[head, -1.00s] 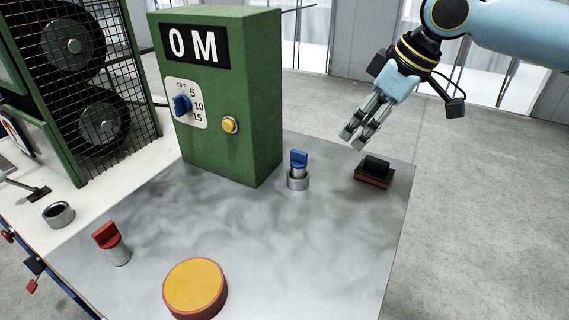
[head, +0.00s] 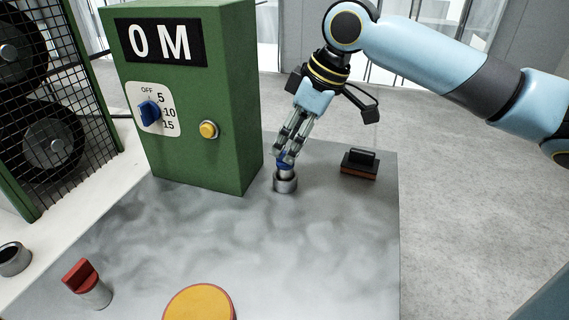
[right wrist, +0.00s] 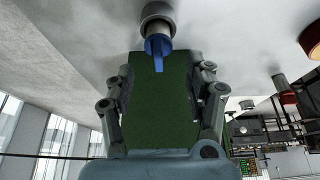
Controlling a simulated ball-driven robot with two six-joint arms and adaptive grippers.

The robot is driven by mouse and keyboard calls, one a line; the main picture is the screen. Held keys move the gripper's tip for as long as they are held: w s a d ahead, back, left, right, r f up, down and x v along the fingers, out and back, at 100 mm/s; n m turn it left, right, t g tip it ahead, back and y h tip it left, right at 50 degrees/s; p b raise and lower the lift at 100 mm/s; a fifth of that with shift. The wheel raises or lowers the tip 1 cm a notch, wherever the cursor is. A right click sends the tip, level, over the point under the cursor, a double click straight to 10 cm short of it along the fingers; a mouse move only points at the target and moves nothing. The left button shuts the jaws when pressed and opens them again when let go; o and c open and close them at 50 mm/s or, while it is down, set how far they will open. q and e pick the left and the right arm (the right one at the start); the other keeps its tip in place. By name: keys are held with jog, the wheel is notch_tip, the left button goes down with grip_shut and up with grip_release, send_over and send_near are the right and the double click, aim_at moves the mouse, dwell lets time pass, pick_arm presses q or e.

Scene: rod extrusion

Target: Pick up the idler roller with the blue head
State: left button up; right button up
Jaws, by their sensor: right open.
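The idler roller with the blue head (head: 284,163) stands upright in a grey metal ring (head: 285,186) on the grey table, just right of the green box. My right gripper (head: 284,156) is open, with its fingertips at the blue head from above. In the right wrist view the blue head (right wrist: 158,49) shows ahead of the spread fingers, near the top middle, with its grey ring (right wrist: 158,12) beyond it. The fingers partly hide the blue head in the head view. My left gripper is not in view.
The green box (head: 221,130) with a knob and yellow button stands close on the left. A black-handled block (head: 359,166) lies to the right. A red-headed roller (head: 80,276) and a large orange button (head: 200,305) are nearer the front. The middle of the table is clear.

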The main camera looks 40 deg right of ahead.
aim_at(285, 152)
jog(key=x, duration=0.4)
jog(key=shift+d+b, duration=0.1)
jog(key=shift+b, duration=0.2)
jog(key=shift+s, duration=0.1)
grip_shut()
